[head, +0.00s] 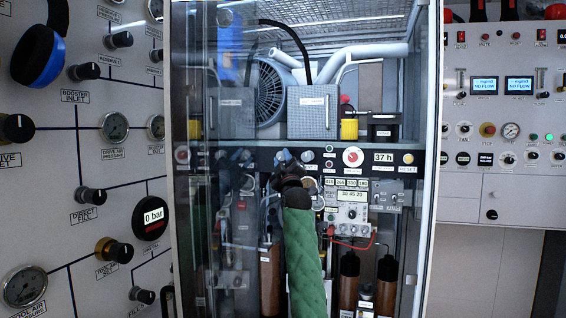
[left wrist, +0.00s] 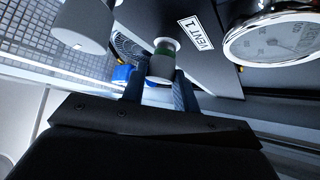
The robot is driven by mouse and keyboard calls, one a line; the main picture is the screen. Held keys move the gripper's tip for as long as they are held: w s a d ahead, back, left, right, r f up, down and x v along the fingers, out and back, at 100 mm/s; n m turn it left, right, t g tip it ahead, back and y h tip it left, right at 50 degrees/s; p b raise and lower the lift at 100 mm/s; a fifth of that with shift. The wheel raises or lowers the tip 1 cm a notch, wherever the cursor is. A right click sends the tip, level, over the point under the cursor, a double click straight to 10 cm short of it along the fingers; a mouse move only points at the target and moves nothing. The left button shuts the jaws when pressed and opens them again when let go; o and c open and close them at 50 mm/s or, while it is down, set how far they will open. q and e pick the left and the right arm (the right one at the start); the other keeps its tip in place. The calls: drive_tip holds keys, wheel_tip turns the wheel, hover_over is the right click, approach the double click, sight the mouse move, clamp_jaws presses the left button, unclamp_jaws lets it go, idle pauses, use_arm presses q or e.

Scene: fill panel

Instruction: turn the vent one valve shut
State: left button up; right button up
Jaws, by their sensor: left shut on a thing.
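In the head view my left gripper (head: 284,158) reaches up to the dark strip of controls inside the glass-fronted cabinet. There the wrist and the green-sleeved arm hide the valve. How far the valve is turned cannot be told. My right gripper is not in view.
A round gauge (left wrist: 274,40) is right of the label, and another pale knob (left wrist: 84,22) is at upper left. In the head view, a red button (head: 353,157) and a 37 h display (head: 384,157) are right of the gripper. The cabinet's frame (head: 429,160) bounds the right side.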

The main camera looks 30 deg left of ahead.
use_arm(q)
drive_tip(key=shift+f, duration=0.1)
idle(0.3)
drive_tip(key=o, duration=1)
drive_tip(key=shift+c, duration=0.2)
drive_tip(key=b+v, duration=0.1)
drive_tip(key=v, duration=0.6)
drive_tip(key=shift+s+d+f, duration=0.2)
drive_tip(key=shift+s, duration=0.1)
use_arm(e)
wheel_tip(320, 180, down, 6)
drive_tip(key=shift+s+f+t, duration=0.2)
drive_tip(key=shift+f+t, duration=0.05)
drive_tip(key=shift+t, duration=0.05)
